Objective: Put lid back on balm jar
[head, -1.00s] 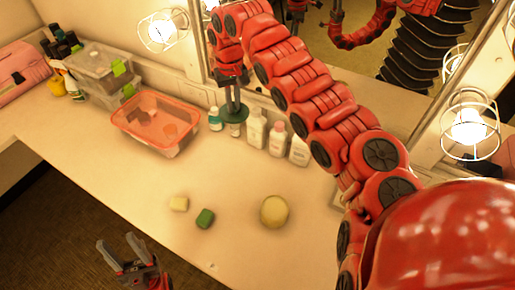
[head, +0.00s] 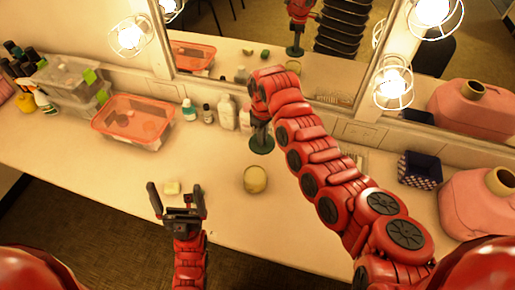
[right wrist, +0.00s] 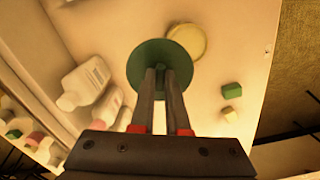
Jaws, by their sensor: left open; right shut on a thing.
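The balm jar (head: 255,180) is a round, pale yellow pot, open at the top, standing on the counter. My right gripper (head: 260,126) points down and is shut on the green round lid (head: 262,144), holding it just behind the jar in the head view. In the right wrist view the lid (right wrist: 152,62) hangs below the fingers (right wrist: 161,125) and overlaps one edge of the jar (right wrist: 188,40); the two are not lined up. My left gripper (head: 176,200) is open and empty near the counter's front edge.
A cream block (head: 172,187) lies by my left gripper; a green block (right wrist: 231,90) shows in the right wrist view. White bottles (head: 227,112) stand behind the lid along the mirror (head: 215,60). An orange-lidded tub (head: 135,118) is further left. Counter around the jar is clear.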

